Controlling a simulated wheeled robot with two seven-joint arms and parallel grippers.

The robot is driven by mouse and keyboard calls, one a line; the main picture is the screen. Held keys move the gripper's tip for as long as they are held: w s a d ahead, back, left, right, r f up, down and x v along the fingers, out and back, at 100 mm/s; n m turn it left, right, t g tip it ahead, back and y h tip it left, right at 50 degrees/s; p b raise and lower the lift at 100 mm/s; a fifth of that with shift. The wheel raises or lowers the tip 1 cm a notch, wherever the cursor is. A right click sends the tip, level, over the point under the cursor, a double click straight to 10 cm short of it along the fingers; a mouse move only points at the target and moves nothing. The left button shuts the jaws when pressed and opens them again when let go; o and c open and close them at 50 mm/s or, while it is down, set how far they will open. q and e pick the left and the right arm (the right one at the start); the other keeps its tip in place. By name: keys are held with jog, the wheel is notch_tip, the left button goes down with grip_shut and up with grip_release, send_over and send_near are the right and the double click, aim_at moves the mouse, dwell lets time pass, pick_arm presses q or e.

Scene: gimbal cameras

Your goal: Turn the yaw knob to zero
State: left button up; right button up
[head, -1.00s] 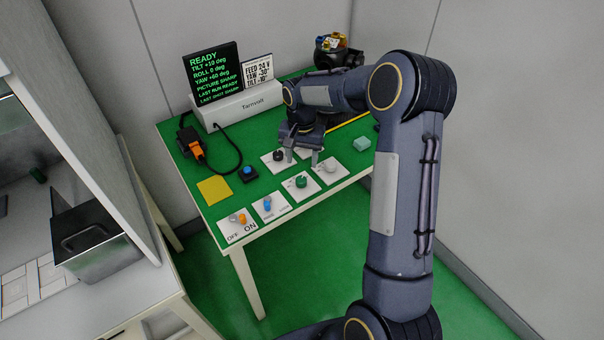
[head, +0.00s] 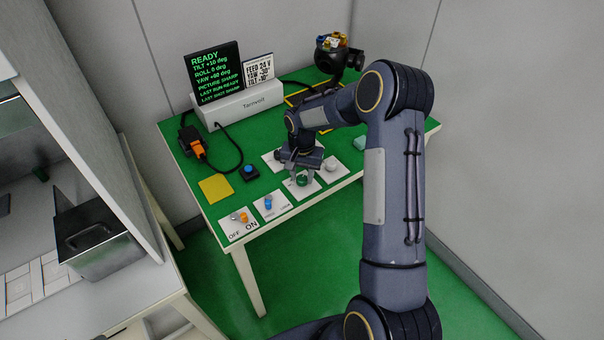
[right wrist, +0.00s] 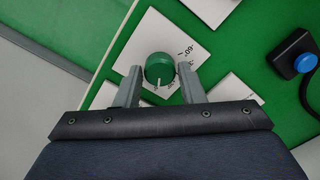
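A green round knob (head: 302,181) sits on a white card on the green-topped table. In the right wrist view the green knob (right wrist: 159,68) has a white pointer line toward the gripper, and its card carries partly hidden scale marks. My right gripper (head: 304,176) is over this knob, fingers pointing down. In the right wrist view its two fingers (right wrist: 160,80) are apart, one on each side of the knob; I cannot tell whether they touch it. The display (head: 214,72) reads READY, tilt +10, roll 0 and yaw apparently +60 deg. My left gripper is not in view.
Beside the knob are a white-grey knob (head: 331,164), a blue toggle (head: 268,201) and an orange switch (head: 243,216). A blue push button (head: 249,172) and yellow note (head: 215,188) lie left. A black gimbal camera (head: 340,56) stands at the back.

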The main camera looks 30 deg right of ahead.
jog(key=c, duration=0.6)
jog(key=shift+o, duration=0.2)
